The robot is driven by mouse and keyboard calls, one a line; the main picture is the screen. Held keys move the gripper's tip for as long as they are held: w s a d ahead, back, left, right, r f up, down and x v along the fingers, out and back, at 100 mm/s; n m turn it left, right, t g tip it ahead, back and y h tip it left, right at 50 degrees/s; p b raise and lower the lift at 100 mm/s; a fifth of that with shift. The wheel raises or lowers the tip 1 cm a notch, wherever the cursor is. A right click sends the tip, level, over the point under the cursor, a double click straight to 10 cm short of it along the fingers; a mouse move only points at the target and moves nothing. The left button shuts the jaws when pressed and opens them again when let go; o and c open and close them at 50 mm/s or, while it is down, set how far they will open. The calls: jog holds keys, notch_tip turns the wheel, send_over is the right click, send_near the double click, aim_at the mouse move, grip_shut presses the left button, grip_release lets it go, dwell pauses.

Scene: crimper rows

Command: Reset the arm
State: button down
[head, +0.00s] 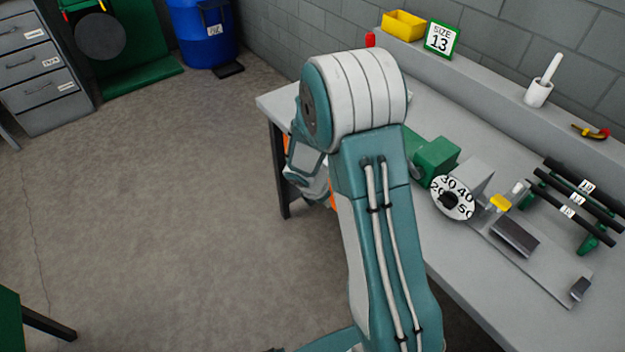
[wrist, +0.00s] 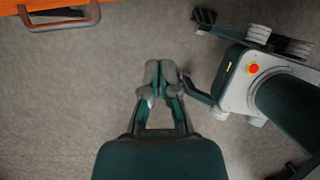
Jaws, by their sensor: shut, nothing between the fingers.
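My gripper (wrist: 161,72) shows in the wrist view with its two grey fingertips together and nothing between them. It points down over bare floor, with part of my own body to its right. In the head view my arm is folded, and its upper links cover the middle of the picture. The gripper end there is mostly hidden behind the arm, beside the left edge of the grey workbench (head: 285,102).
On the bench stand a green machine with a numbered dial (head: 452,198) and a rack of black rods (head: 575,200). A yellow bin (head: 403,25) and a size 13 sign (head: 441,39) stand on the back ledge. An orange thing with a handle (wrist: 60,22) is near the gripper. The floor (head: 150,190) at left is clear.

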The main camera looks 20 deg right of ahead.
jog(key=shift+a, duration=0.2)
jog(key=s+a+r+m+t, duration=0.1)
jog(key=s+r+m, duration=0.3)
jog(key=r, duration=0.6)
jog(key=s+a+r+m+t, duration=0.1)
jog(key=s+r+m, duration=0.2)
jog(key=r+m, duration=0.45)
jog(key=s+a+r+m+t+y, duration=0.2)
jog(key=s+a+r+m+y, duration=0.2)
jog(key=s+r+m, duration=0.5)
jog(key=s+a+r, duration=0.2)
jog(key=s+r, duration=0.1)
jog(key=s, duration=0.2)
jog(key=shift+s+r+m, duration=0.25)
jog(key=shift+s+m, duration=0.05)
jog(key=shift+m, duration=0.05)
jog(key=shift+a, duration=0.1)
